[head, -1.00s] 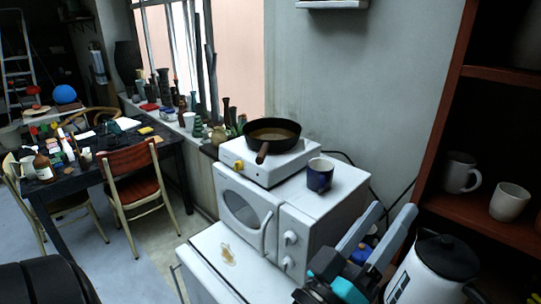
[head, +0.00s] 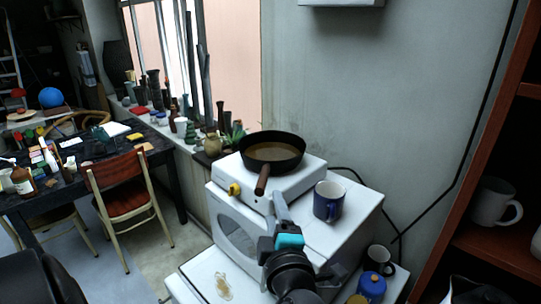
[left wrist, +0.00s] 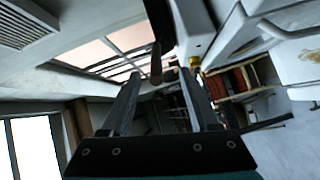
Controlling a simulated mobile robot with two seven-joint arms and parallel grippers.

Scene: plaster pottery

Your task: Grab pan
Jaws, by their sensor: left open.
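A black pan (head: 272,150) with a brown inside sits on the white hot plate (head: 290,175) on top of the microwave. Its brown handle (head: 262,181) points toward me. My left gripper (head: 275,204) is open and empty, just in front of the handle's end. In the left wrist view the two fingers (left wrist: 160,76) are spread wide, and the handle (left wrist: 156,66) shows between their tips, beyond them. The dark pan (left wrist: 160,25) shows above it, partly cut off. I cannot tell whether a finger touches the handle. My right gripper is not in view.
A blue mug (head: 328,201) stands on the microwave (head: 235,228), right of the hot plate. A dark mug (head: 378,260) and blue-lidded jar (head: 371,285) stand lower right. Vases line the windowsill at left. A red shelf (head: 500,245) stands at right.

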